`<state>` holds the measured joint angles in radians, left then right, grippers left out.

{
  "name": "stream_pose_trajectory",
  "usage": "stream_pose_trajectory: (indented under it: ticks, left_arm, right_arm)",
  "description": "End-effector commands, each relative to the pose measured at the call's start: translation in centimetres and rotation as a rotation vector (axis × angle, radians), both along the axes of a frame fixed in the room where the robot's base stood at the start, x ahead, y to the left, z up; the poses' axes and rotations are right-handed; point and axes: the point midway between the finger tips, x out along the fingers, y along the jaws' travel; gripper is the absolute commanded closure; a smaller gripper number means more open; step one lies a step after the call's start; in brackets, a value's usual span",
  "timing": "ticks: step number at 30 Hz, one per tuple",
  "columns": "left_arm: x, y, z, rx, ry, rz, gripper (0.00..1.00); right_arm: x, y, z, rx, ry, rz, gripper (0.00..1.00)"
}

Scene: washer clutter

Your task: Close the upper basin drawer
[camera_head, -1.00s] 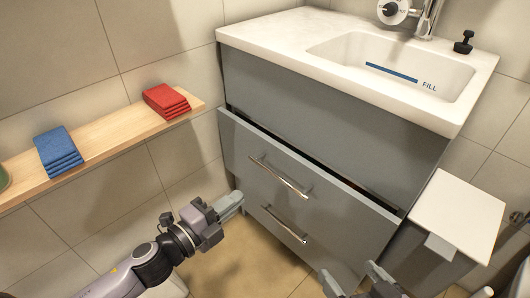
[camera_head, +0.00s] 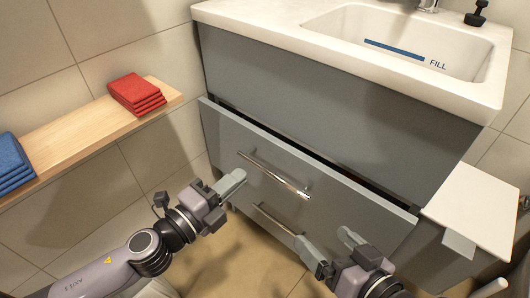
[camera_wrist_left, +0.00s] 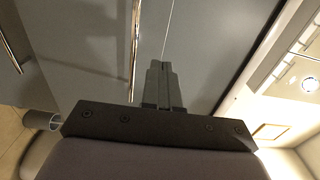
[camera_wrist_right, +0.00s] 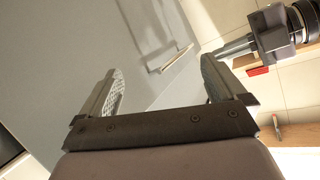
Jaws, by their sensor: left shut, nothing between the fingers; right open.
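The upper basin drawer (camera_head: 300,175) is a grey front with a long metal handle (camera_head: 272,174). It stands a little open, with a dark gap along its top edge under the cabinet. A lower handle (camera_head: 277,218) shows below it, partly hidden by my right gripper. My left gripper (camera_head: 232,183) is shut and empty, in front of the left part of the drawer front; its closed fingers also show in the left wrist view (camera_wrist_left: 161,84). My right gripper (camera_head: 328,250) is open and empty, low in front of the drawers. I cannot tell whether either touches the front.
The white basin top (camera_head: 270,20) overhangs the drawers. A wooden shelf (camera_head: 85,125) with red cloths (camera_head: 137,93) and blue cloths (camera_head: 12,163) runs along the left wall. A white-topped box (camera_head: 475,210) stands close on the right.

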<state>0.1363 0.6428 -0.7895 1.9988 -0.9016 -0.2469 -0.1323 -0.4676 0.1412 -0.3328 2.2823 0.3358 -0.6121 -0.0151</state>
Motion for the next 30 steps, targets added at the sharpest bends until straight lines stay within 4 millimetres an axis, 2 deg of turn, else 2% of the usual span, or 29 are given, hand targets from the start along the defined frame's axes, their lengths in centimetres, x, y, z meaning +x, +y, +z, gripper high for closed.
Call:
stream_pose_trajectory:
  ticks: [12, 18, 30]
  left_arm:
    - [5.0, -3.6, 0.0, 0.0, -0.003, 0.0, 1.0]
    - [6.8, -4.9, -0.1, 0.001, -0.001, 0.0, 1.0]
    - [7.7, -5.6, 0.0, 0.0, 0.002, 0.0, 1.0]
  right_arm:
    - [0.0, 0.0, -0.4, 0.005, 0.002, 0.0, 0.03]
    - [0.1, -0.2, -0.6, -0.006, -0.01, -0.005, 0.03]
    - [-0.3, -0.5, -0.6, -0.027, -0.023, -0.005, 0.03]
